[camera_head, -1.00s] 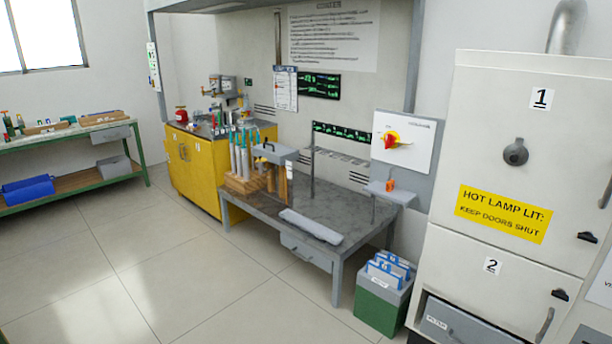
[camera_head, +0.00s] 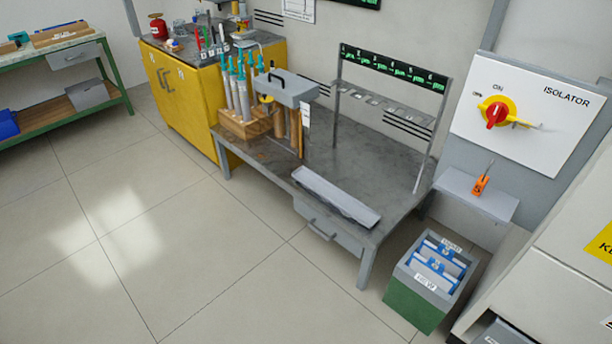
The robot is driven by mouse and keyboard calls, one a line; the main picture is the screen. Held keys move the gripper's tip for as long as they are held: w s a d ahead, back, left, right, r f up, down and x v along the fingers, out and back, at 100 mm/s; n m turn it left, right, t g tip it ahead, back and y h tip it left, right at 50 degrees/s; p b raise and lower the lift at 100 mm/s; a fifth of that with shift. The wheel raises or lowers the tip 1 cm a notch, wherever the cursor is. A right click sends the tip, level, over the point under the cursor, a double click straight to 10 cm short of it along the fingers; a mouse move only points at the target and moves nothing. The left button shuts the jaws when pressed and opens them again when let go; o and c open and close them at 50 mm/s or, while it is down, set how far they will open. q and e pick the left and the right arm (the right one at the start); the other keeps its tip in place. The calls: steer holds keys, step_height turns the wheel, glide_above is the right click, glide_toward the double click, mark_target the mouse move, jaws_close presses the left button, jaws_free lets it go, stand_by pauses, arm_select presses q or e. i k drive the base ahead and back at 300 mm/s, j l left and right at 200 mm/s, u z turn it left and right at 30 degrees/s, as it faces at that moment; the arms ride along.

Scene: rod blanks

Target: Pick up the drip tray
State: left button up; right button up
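A long, shallow, light grey tray (camera_head: 336,196), which looks like the drip tray, lies along the front edge of the low dark-topped metal table (camera_head: 270,161). It looks empty, and nothing is touching it from above. Neither of my grippers shows in the head view, so I cannot tell their state.
A green-grey bin (camera_head: 415,307) with folders stands at the right. The tiled floor (camera_head: 190,240) in front is clear.

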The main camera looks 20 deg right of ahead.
mark_target(362, 213)
steer(key=i+j+z, duration=0.1)
steer(key=i, duration=0.45)
steer(key=i+j+z, duration=0.1)
steer(key=i, duration=0.45)
